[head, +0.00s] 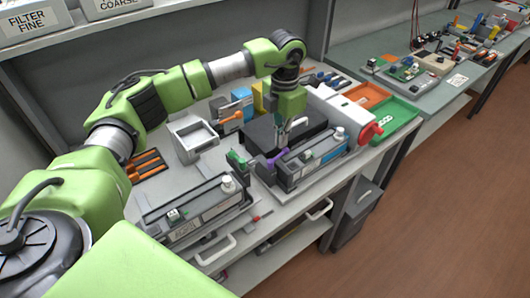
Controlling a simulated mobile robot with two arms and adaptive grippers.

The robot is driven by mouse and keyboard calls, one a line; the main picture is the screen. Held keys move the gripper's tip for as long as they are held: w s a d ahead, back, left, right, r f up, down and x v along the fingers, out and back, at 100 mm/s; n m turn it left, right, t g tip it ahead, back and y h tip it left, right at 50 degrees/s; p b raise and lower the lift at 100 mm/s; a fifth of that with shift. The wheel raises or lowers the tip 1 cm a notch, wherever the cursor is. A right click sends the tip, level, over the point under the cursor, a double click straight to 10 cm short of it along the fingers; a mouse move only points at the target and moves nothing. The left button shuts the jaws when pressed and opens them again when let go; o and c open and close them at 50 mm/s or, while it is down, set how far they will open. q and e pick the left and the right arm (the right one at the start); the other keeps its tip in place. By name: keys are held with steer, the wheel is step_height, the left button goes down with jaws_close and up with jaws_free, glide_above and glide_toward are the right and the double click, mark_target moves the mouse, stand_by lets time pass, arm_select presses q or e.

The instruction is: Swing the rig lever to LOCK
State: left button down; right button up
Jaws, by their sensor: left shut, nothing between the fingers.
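A rig with a dark cartridge (312,160) stands on the bench, right of the middle. A purple lever-like handle (279,157) lies at its left end, beside a green part (236,160). My left gripper (282,142) points down just above the purple handle. Its fingers are shut and empty; I cannot tell whether they touch the handle. No LOCK mark is readable. My right gripper is not in view.
A second cartridge (200,209) lies front left. A black box (262,131) is behind my gripper, and a white unit with a red knob (369,133) is to the right. Green and orange trays (401,112) lie beyond. A grey open bin (194,137) stands left.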

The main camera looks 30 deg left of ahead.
arm_select(q)
steer(key=shift+d, duration=0.15)
steer(key=shift+d+r, duration=0.1)
steer(key=shift+d, duration=0.1)
step_height(320, 180, up, 7)
steer(key=p, duration=0.4)
stand_by(0.4)
stand_by(0.4)
